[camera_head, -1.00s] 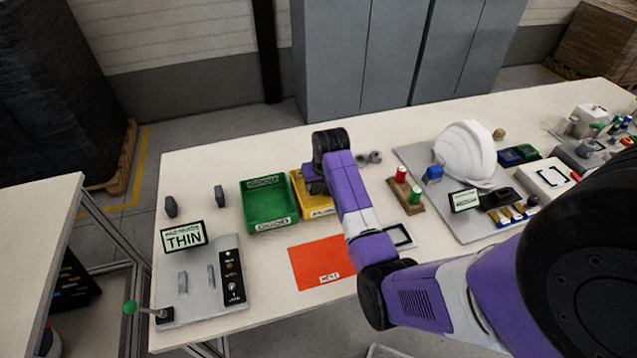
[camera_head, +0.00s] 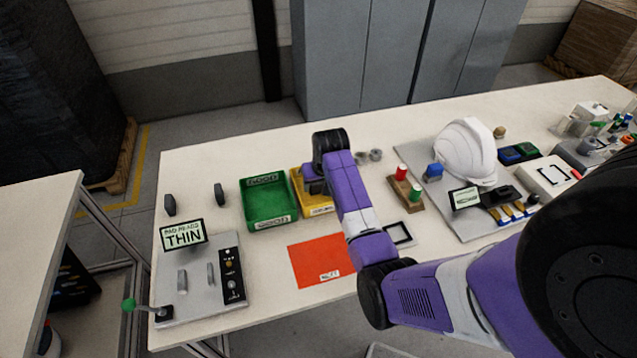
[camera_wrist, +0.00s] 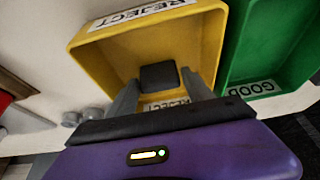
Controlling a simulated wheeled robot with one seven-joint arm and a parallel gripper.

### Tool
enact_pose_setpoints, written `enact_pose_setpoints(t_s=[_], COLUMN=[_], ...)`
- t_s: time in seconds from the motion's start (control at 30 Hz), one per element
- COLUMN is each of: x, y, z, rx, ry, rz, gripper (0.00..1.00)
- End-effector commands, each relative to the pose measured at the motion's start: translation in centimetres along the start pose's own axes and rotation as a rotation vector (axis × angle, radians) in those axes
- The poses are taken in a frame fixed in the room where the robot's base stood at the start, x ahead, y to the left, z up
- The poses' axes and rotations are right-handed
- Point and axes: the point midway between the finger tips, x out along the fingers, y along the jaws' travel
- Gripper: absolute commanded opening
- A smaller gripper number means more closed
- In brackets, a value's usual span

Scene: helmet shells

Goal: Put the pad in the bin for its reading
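A dark grey pad (camera_wrist: 158,76) sits between the fingertips of my gripper (camera_wrist: 160,78) in the wrist view. The fingers meet its two sides, so the gripper looks shut on it. The pad is over or inside the yellow bin (camera_wrist: 105,50), which is labelled REJECT; its exact height above the bin floor is unclear. In the head view, my arm hides part of the yellow bin (camera_head: 318,208). The green bin (camera_head: 285,221), labelled GOOD, stands to its left. The gauge display (camera_head: 183,235) reads THIN.
Two dark upright pieces (camera_head: 220,194) stand left of the green bin. A grey gauge plate (camera_head: 200,290) with a green-knobbed lever is at the front left. An orange sheet (camera_head: 318,262) lies in front of the bins. A white helmet shell (camera_head: 465,152) stands right.

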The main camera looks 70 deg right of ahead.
Motion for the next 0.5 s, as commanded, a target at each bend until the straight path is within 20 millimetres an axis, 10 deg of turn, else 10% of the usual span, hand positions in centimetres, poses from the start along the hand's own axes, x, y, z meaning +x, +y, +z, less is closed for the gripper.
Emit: enact_pose_setpoints(t_s=[0.5], x=[-1.1], y=[0.0], z=[-0.1], rx=[0.0], ry=[0.003], rz=[0.0], gripper=[0.75])
